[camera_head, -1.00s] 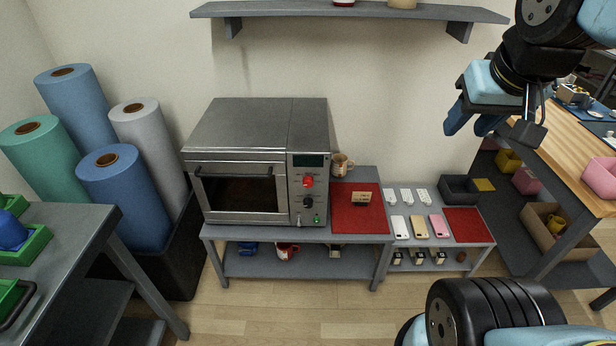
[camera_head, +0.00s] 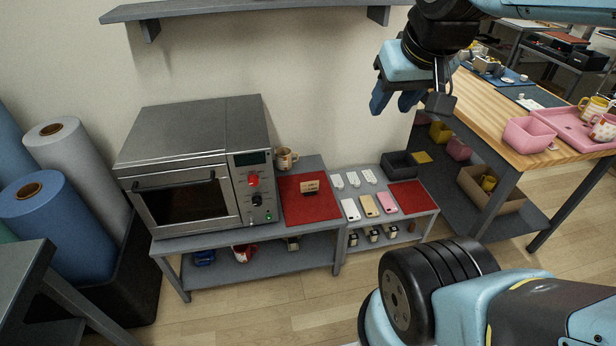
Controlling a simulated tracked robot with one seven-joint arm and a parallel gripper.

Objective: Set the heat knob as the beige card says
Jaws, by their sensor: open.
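The grey press oven (camera_head: 190,160) stands on a grey bench, its dark-windowed door shut. Its control panel on the right has a small display, a red knob (camera_head: 253,181) and a black knob (camera_head: 257,200), with a green button (camera_head: 268,215) below. I cannot read the markings or tell which knob is for heat. A small beige card (camera_head: 309,187) stands on the red mat (camera_head: 300,208) right of the oven; its writing is too small to read. My gripper (camera_head: 405,105) is open and empty, high in front of the wall, right of and above the oven.
A patterned mug (camera_head: 286,158) stands behind the mat. Phone cases, white items and a second red mat (camera_head: 407,195) lie on a lower table to the right. A wall shelf (camera_head: 260,10) hangs above the oven. A wooden-topped table (camera_head: 500,120) is at right, blue rolls at left.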

